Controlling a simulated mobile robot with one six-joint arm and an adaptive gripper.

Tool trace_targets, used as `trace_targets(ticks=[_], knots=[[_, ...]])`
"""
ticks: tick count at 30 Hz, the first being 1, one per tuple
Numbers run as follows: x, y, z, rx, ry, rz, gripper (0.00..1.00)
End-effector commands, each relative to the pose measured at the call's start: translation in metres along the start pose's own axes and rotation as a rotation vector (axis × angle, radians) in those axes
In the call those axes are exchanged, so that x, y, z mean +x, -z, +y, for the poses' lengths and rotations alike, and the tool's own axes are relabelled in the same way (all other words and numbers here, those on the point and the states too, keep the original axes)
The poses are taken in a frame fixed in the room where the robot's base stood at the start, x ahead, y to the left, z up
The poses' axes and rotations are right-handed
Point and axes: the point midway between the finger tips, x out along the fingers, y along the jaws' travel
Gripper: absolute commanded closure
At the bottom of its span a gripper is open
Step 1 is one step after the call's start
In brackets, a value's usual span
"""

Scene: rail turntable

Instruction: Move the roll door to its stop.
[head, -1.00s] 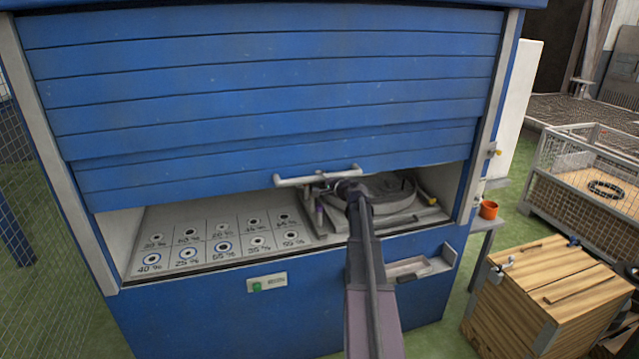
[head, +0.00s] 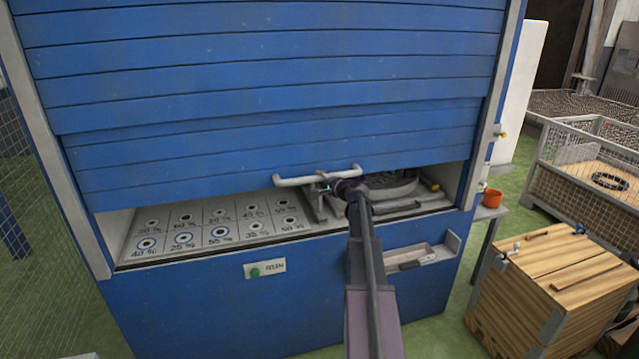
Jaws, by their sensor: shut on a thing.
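The blue slatted roll door (head: 250,110) hangs partly lowered in the head view. Its bottom edge is above the cabinet sill, leaving a low opening. A pale bar handle (head: 300,178) is fixed along the door's lower edge, right of the middle. My gripper (head: 338,185) is shut on the handle near its right part. My arm reaches up to it from below and hides part of the opening and the cabinet front. The fingertips are small and partly hidden.
Inside the opening lie a panel with several marked round spots (head: 185,238) and a grey round turntable (head: 385,187). An orange cup (head: 491,198), wooden crate (head: 550,290) and mesh cage (head: 590,160) stand right.

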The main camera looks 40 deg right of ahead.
Motion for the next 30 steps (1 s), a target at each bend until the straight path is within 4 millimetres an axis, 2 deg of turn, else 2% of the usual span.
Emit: trace_targets(ticks=[1, 30], knots=[[0.001, 0.001, 0.009, -0.002, -0.002, 0.0, 0.29], [0.015, 0.006, 0.087, -0.002, -0.002, 0.0, 0.29]])
